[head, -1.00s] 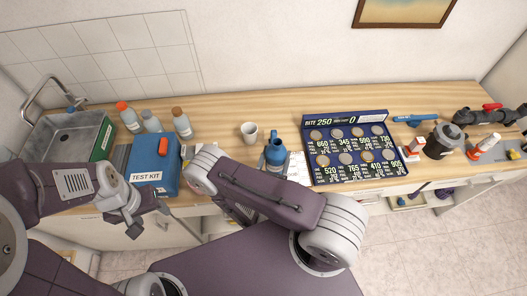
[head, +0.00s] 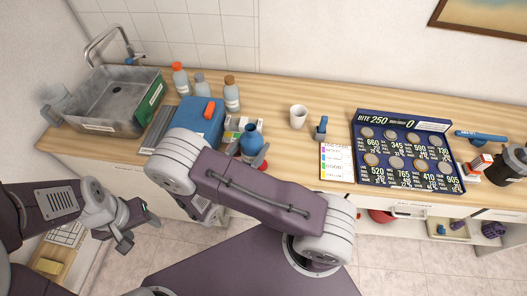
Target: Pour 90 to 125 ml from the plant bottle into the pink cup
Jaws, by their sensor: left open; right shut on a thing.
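A blue bottle (head: 251,140) is between the fingers of my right gripper (head: 248,155), which is shut on it. The bottle looks roughly upright at the counter's front, right of the blue test kit case; my forearm hides part of the gripper. I cannot read a plant label on it. A pale, whitish cup (head: 298,117) stands upright on the counter, behind and right of the bottle and apart from it. No cup looks clearly pink. A small red thing (head: 263,165) shows below the bottle, mostly hidden. My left gripper (head: 132,232) is open and empty, low in front of the counter.
Several capped bottles (head: 231,94) stand behind the blue case (head: 200,118). A sink (head: 115,95) is at left.

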